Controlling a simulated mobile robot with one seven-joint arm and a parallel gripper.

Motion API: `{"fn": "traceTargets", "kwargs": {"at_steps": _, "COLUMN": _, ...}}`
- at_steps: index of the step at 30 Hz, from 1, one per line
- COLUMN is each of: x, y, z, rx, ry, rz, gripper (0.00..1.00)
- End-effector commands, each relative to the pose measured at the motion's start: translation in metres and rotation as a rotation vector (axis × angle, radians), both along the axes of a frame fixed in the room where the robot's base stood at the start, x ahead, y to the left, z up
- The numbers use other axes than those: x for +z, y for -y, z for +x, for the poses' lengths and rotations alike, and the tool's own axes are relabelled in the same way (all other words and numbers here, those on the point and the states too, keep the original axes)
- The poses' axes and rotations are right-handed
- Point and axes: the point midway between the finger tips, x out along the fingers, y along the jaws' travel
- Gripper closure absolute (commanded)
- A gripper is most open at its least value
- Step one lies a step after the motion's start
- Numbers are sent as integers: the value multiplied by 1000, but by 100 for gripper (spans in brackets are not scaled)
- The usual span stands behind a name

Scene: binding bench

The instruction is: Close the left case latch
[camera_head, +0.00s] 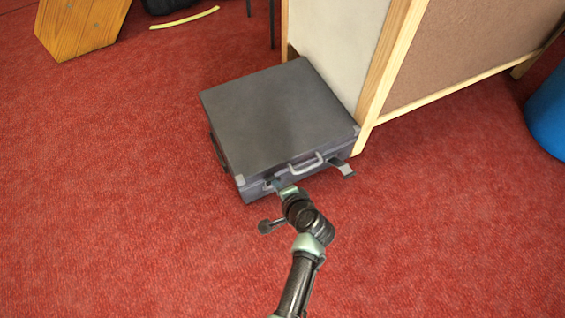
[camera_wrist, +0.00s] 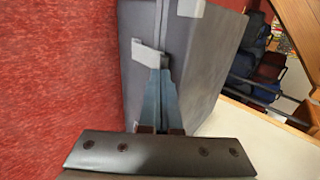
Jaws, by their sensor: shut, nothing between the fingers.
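A dark grey case (camera_head: 275,112) lies on the red carpet with its lid down and its handle (camera_head: 305,162) on the near side. The left latch is at the near left of the front face, mostly hidden behind my gripper (camera_head: 277,184). In the wrist view, a light grey piece (camera_wrist: 147,54), which looks like this latch, sits at the fingertips. My gripper (camera_wrist: 160,74) is shut and empty, its tips at or against that piece; contact and the latch's exact angle are unclear. The right latch (camera_head: 343,169) sticks out from the front.
A wood-framed panel unit (camera_head: 385,75) stands close against the case's right and back. A wooden box (camera_head: 80,25) is at the back left and a blue bin (camera_head: 549,112) at the far right. The carpet (camera_head: 120,220) in front and left is clear.

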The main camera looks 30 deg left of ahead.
Motion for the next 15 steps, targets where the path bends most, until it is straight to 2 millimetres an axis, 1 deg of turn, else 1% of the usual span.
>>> {"fn": "traceTargets", "kwargs": {"at_steps": 1, "x": 4, "y": -2, "z": 0, "rx": 2, "ry": -2, "rz": -2, "gripper": 100}}
{"fn": "traceTargets", "kwargs": {"at_steps": 4, "x": 3, "y": -5, "z": 3, "rx": 1, "ry": -2, "rz": -1, "gripper": 100}}
{"fn": "traceTargets", "kwargs": {"at_steps": 15, "x": 3, "y": -6, "z": 3, "rx": 1, "ry": -1, "rz": 0, "gripper": 100}}
